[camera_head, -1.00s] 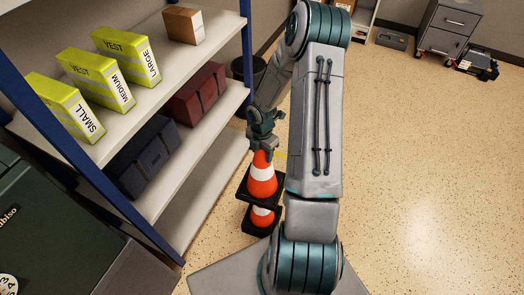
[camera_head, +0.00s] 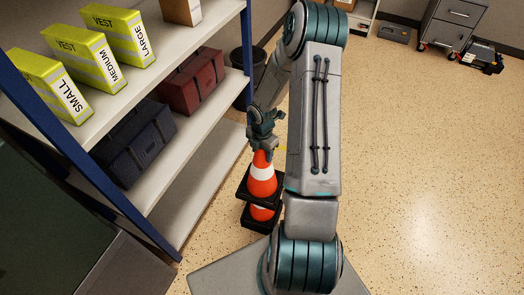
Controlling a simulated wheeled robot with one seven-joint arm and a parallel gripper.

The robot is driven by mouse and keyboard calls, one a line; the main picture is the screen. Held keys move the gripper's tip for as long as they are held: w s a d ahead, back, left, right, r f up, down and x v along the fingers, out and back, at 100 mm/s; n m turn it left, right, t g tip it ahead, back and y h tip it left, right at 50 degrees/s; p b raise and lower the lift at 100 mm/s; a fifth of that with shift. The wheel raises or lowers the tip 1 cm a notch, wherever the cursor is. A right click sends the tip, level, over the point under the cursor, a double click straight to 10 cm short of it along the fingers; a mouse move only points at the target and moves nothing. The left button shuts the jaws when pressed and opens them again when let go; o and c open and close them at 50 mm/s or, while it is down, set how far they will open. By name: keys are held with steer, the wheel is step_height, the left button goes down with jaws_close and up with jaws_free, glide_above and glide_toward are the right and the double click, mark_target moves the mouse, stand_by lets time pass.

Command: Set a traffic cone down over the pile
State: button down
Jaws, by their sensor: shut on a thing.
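An orange traffic cone with a white band and a black square base (camera_head: 262,181) is upright beside the shelf. My gripper (camera_head: 262,150) is shut on its tip from above. Right below it shows another orange cone (camera_head: 261,213) with a black base, the pile on the floor. The held cone's base overlaps the upper part of the lower cone in this view. Whether the held cone rests on the lower one or hangs just above it, I cannot tell. My arm stands to the right of the cones and hides part of the floor behind.
A shelf unit (camera_head: 180,215) with blue posts stands close on the left. It holds yellow vest boxes (camera_head: 120,38), a dark blue case (camera_head: 135,140) and a red case (camera_head: 192,82). A black bin (camera_head: 240,75) stands behind. The speckled floor (camera_head: 430,180) on the right is clear.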

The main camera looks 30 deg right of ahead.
steer(key=shift+f+b, duration=1.7)
steer(key=shift+f, duration=0.35)
step_height(320, 180, down, 16)
steer(key=b, duration=1.1)
steer(key=shift+f, duration=0.25)
steer(key=shift+c, duration=2.4)
jaws_free()
step_height(320, 180, up, 14)
steer(key=p, duration=0.4)
